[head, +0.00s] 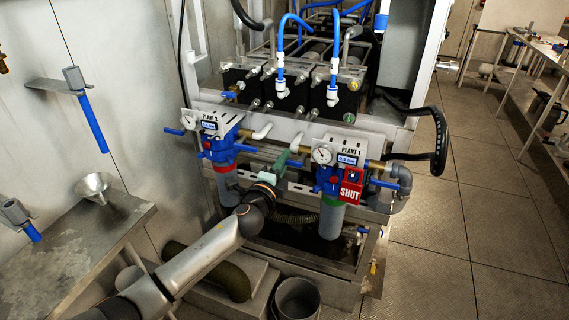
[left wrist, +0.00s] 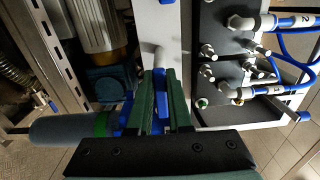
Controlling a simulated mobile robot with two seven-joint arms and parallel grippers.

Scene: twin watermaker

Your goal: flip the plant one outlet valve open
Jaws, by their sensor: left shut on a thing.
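The plant one unit (head: 341,152) has a gauge, a blue filter head, a green band and a grey bowl. A red SHUT tag (head: 351,193) hangs on its front. A blue lever (head: 385,184) sticks out on its right side, by the grey elbow pipe. My left gripper (head: 281,163) is at the unit's left side, just left of the gauge. In the left wrist view its green fingers (left wrist: 158,101) are shut on a blue valve handle (left wrist: 160,86). The head view hides this handle behind the gripper, so its valve is unclear there. My right gripper is not in view.
The plant two unit (head: 213,140) stands close on the left, with its own blue levers. Pipes and blue hoses fill the rack behind. A grey bucket (head: 297,299) stands on the floor in front. A metal bench (head: 85,235) is at left; the floor at right is open.

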